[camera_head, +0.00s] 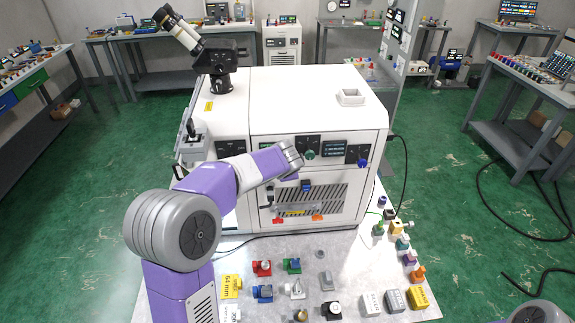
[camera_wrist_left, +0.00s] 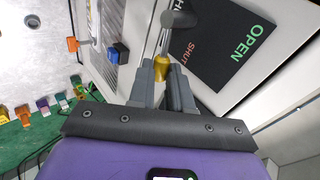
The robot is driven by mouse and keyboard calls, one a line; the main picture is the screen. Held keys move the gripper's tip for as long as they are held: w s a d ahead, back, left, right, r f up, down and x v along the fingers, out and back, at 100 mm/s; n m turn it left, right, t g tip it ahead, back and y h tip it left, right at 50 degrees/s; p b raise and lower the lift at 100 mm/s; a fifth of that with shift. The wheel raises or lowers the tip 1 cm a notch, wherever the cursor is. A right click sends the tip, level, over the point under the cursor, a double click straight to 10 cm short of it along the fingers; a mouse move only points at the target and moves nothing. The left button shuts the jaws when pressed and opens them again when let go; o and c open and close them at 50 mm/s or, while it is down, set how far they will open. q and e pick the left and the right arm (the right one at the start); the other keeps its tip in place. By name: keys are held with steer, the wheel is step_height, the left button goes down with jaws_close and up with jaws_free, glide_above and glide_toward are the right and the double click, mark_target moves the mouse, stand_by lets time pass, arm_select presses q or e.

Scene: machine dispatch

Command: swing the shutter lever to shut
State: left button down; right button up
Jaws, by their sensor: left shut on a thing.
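In the left wrist view, my left gripper (camera_wrist_left: 162,74) is shut on the yellow knob (camera_wrist_left: 162,63) at the end of the shutter lever. The lever's grey rod (camera_wrist_left: 166,42) runs from the knob up to a dark rounded hub (camera_wrist_left: 182,20). A black plate (camera_wrist_left: 225,55) beside it bears green OPEN and red SHUT; the knob is on the SHUT side, away from OPEN. In the head view, my left arm crosses the front of the white machine (camera_head: 300,95); the fingers and lever cannot be made out there. My right gripper is out of view.
Several small coloured parts stand on the bench (camera_head: 365,265) before the machine. A microscope-like instrument (camera_head: 215,55) stands on the machine's top left.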

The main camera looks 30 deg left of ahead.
arm_select(q)
steer(key=c, duration=1.1)
jaws_free()
steer(key=shift+o, duration=0.2)
steer(key=v, duration=0.7)
steer(key=shift+r, duration=0.2)
steer(key=shift+s, duration=0.15)
